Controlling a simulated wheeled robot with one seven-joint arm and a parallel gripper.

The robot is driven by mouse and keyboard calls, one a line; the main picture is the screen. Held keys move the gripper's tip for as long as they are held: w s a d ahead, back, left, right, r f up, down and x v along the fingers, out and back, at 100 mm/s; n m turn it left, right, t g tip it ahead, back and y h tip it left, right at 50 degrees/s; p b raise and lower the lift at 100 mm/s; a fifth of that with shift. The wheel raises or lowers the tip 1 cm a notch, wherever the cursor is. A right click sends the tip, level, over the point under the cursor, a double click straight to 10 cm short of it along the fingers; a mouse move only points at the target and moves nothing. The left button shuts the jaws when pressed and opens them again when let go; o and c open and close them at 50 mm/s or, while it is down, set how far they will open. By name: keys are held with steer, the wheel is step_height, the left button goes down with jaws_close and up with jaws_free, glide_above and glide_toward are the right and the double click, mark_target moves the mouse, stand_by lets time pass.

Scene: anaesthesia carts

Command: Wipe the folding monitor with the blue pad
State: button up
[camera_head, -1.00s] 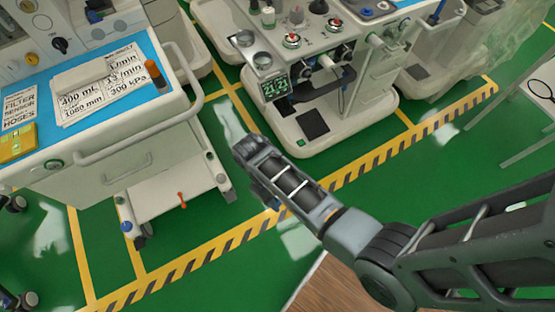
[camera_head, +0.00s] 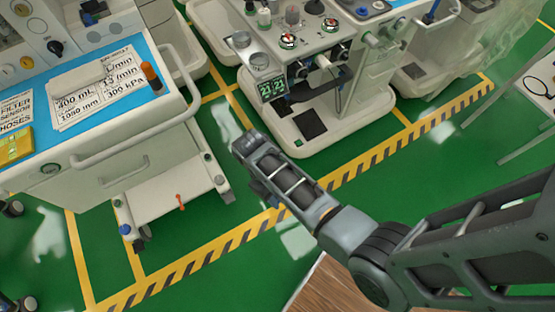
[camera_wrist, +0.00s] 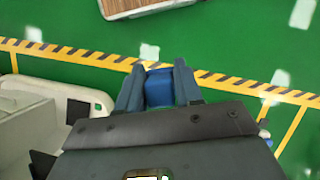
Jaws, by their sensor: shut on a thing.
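My gripper (camera_wrist: 158,72) shows in the wrist view with its two blue-grey fingers shut on the blue pad (camera_wrist: 159,90). The pad sits between the fingers, above the green floor. In the head view my wrist is over the floor in front of the carts, and the pad is mostly hidden beneath it. A small screen with green digits (camera_head: 271,88) is on the front of the middle cart, beyond my wrist and apart from it. I cannot tell for sure whether it is the folding monitor.
The middle cart (camera_head: 345,122) has a low base near my wrist. A left cart (camera_head: 110,145) with a blue top, papers and a curved handle stands nearby. A white table (camera_head: 528,100) is at the right. Green floor with yellow and striped lines lies clear between them.

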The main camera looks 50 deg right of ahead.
steer(key=shift+w+d+r, duration=0.2)
steer(key=shift+w+d, duration=0.1)
steer(key=shift+d, duration=0.2)
stand_by(0.8)
steer(key=shift+w+d+r, duration=0.1)
steer(key=shift+w+d, duration=0.1)
steer(key=shift+d, duration=0.05)
steer(key=shift+r, duration=0.1)
